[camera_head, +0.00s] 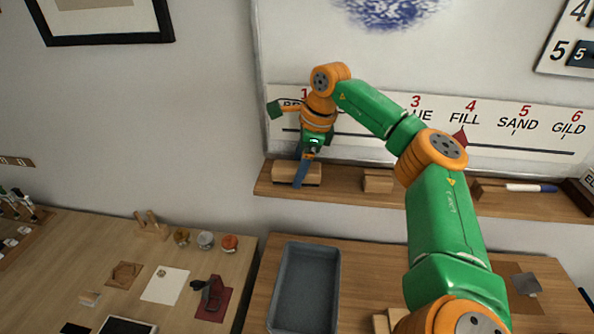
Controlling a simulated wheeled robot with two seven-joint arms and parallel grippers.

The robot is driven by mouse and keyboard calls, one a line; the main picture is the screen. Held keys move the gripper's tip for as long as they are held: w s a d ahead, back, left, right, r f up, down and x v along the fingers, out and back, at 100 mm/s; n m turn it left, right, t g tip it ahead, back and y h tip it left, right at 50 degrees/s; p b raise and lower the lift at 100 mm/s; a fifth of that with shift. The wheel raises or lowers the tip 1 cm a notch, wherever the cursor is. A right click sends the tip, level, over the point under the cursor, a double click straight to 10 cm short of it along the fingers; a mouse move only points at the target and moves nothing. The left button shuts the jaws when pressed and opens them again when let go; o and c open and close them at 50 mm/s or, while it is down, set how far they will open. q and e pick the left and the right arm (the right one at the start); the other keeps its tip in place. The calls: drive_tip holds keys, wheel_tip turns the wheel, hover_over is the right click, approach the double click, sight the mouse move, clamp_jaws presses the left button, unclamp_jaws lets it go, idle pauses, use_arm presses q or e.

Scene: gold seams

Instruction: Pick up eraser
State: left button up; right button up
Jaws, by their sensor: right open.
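The gripper is open. I cannot tell whether its fingers touch the block. My left gripper is not in view.
A smaller wooden block (378,181) lies on the ledge to the right, and a blue-and-white marker (530,188) lies further right. Below stands a grey tray (305,288) on the bench. The whiteboard (300,40) rises behind the ledge.

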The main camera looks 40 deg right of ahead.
drive_tip(key=shift+s+a+r, duration=0.1)
drive_tip(key=shift+a, duration=0.05)
drive_tip(key=c, duration=1.3)
drive_tip(key=shift+o, duration=0.2)
